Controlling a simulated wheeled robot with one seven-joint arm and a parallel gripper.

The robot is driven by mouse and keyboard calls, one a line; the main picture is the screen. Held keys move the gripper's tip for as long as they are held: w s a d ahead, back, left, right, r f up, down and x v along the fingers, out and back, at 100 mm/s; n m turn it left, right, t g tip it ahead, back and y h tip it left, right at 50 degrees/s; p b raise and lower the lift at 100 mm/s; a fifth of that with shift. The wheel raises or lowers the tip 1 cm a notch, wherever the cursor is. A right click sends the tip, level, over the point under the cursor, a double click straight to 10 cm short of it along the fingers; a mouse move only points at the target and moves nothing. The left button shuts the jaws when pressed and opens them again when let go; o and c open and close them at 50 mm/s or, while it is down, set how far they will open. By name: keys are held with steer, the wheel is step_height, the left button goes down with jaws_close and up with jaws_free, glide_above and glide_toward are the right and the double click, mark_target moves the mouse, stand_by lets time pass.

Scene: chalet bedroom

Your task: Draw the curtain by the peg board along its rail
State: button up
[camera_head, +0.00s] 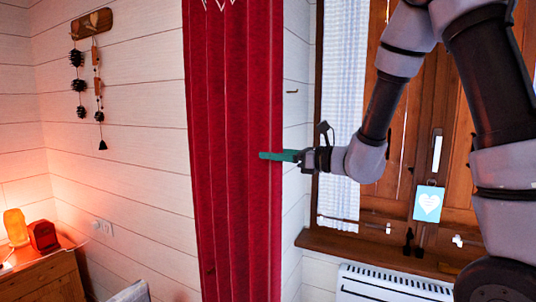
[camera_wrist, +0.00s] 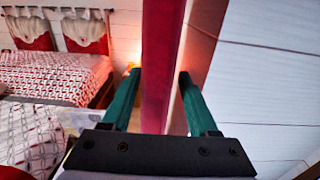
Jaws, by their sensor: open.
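The red curtain (camera_head: 232,150) hangs in long vertical folds in the middle of the head view, to the right of the wooden peg board (camera_head: 91,24) on the white plank wall. My gripper (camera_head: 264,156) is at the curtain's right edge, about halfway down the visible cloth. In the wrist view, the curtain (camera_wrist: 160,60) shows edge-on as a narrow red band between the two green fingers of my gripper (camera_wrist: 158,85). The fingers are open, with gaps beside the cloth. The rail is out of view above.
A window with brown wooden shutters (camera_head: 400,150) and a thin white curtain (camera_head: 343,100) is at right, above a white radiator (camera_head: 395,283). Dark strings hang from the peg board. A lit wooden cabinet (camera_head: 45,282) stands lower left. Beds (camera_wrist: 55,78) show in the wrist view.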

steer(key=shift+x, duration=1)
steer(key=shift+c, duration=0.3)
jaws_close()
stand_by(0.5)
